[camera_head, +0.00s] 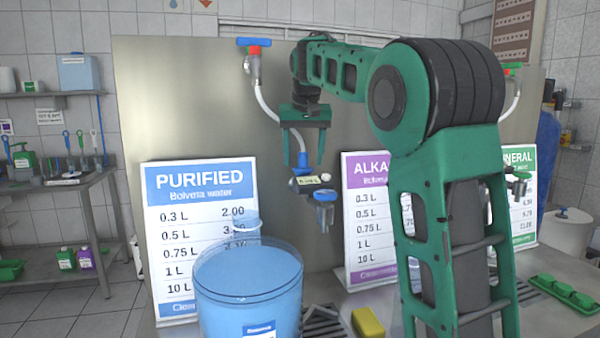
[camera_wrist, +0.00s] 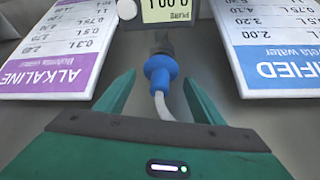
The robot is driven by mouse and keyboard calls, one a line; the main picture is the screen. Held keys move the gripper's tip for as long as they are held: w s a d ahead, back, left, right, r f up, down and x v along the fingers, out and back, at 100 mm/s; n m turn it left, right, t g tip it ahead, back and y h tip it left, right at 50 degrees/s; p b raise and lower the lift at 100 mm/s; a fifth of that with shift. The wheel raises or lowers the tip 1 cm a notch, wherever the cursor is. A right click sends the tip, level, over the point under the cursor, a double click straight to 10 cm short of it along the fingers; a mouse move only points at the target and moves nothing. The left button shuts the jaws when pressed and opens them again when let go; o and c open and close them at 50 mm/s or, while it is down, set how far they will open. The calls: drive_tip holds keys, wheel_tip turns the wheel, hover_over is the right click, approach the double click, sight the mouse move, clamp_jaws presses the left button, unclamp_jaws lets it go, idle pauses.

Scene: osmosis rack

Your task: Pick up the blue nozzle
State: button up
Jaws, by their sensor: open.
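The blue nozzle (camera_head: 302,160) is a small blue collar on a white hose, seen below my gripper in the head view. In the wrist view the blue nozzle (camera_wrist: 160,72) lies between the two fingertips, with the white hose running from it toward the palm. My green gripper (camera_head: 303,164) is open, with its fingers pointing down on either side of the nozzle. In the wrist view a gap shows between the nozzle and each finger of my gripper (camera_wrist: 160,82). Whether the fingers reach its full depth is unclear.
A small meter with a display (camera_wrist: 170,10) sits just beyond the nozzle. A blue fitting (camera_head: 325,197) hangs below it. A blue water container (camera_head: 248,270) stands in front. PURIFIED (camera_head: 200,230) and ALKALINE (camera_head: 368,220) signs flank the space. A steel panel (camera_head: 180,100) is behind.

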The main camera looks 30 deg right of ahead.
drive_tip(key=shift+x, duration=1.25)
drive_tip(key=c, duration=1)
drive_tip(key=shift+r, duration=0.15)
drive_tip(key=shift+r, duration=7.15)
drive_tip(key=shift+s+a, duration=0.1)
drive_tip(key=shift+a, duration=0.05)
drive_tip(key=shift+s+a, duration=2.9)
drive_tip(key=shift+a, duration=0.8)
drive_tip(key=shift+s+a, duration=2.9)
drive_tip(key=shift+a, duration=0.75)
drive_tip(key=shift+s+a, duration=2.95)
drive_tip(key=shift+a, duration=0.75)
